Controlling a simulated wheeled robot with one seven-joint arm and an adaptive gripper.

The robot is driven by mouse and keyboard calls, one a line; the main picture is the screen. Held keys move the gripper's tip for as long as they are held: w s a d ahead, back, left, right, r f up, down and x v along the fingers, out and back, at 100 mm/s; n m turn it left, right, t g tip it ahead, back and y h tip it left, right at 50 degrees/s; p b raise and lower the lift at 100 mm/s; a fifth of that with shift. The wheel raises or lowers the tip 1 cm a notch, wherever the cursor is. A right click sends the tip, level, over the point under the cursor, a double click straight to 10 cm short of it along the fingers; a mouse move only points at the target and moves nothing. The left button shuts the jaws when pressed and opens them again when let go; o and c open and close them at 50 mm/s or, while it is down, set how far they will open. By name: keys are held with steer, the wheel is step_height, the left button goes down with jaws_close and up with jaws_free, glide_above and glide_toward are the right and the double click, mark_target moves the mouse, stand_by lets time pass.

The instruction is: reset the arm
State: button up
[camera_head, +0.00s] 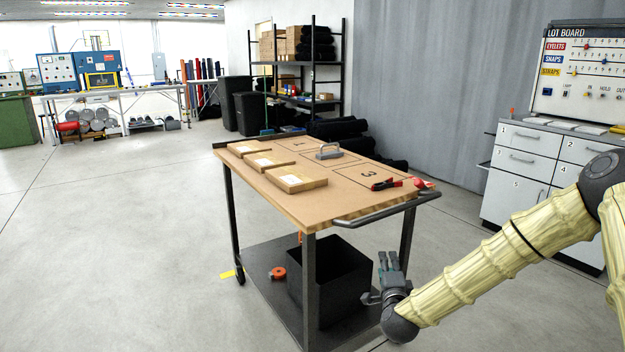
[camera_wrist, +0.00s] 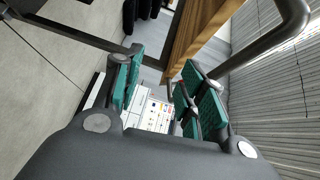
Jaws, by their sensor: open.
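My arm reaches in from the right in the head view. My gripper (camera_head: 386,272) is low at the near right corner of the cart, below the tabletop and beside the black bin. In the wrist view my gripper (camera_wrist: 158,95) shows its green-padded fingers spread apart with nothing between them. The cart's wooden top edge (camera_wrist: 195,40) and a dark handle bar (camera_wrist: 268,45) show close beyond the fingers. It cannot be told whether the gripper touches the cart.
The cart's wooden top (camera_head: 290,205) carries several flat boxes (camera_head: 298,178), a grey handled tool (camera_head: 328,152) and a red-black clamp (camera_head: 387,184). A black bin (camera_head: 335,280) and an orange tape roll (camera_head: 278,273) are on its lower shelf. White drawers (camera_head: 522,165) stand right. Floor at left is clear.

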steer(key=s+a+f+n+g+y, duration=0.2)
steer(key=s+a+f+n+g, duration=0.15)
steer(key=s+f, duration=0.5)
steer(key=s+a+f+n+g+y, duration=0.15)
steer(key=s+a+f+n, duration=0.35)
steer(key=f, duration=0.6)
steer(key=s+d+f+n+g, duration=0.1)
steer(key=s+f+n+g, duration=0.15)
steer(key=s+f, duration=0.45)
steer(key=s+d+f+n+g, duration=0.1)
steer(key=s+f+g, duration=0.25)
steer(key=s, duration=0.65)
steer(key=s+d+f+n+g+h+p, duration=0.1)
steer(key=s+d+f+n+g, duration=0.15)
steer(key=s, duration=0.95)
steer(key=s+d+f+n+g, duration=0.1)
steer(key=s+d+n+g, duration=0.25)
steer(key=s, duration=0.95)
step_height(320, 180, up, 12)
steer(key=a+p, duration=0.1)
steer(key=p, duration=1)
steer(key=shift+w+f+p, duration=0.25)
steer(key=shift+p, duration=0.05)
steer(key=shift+s+d, duration=0.1)
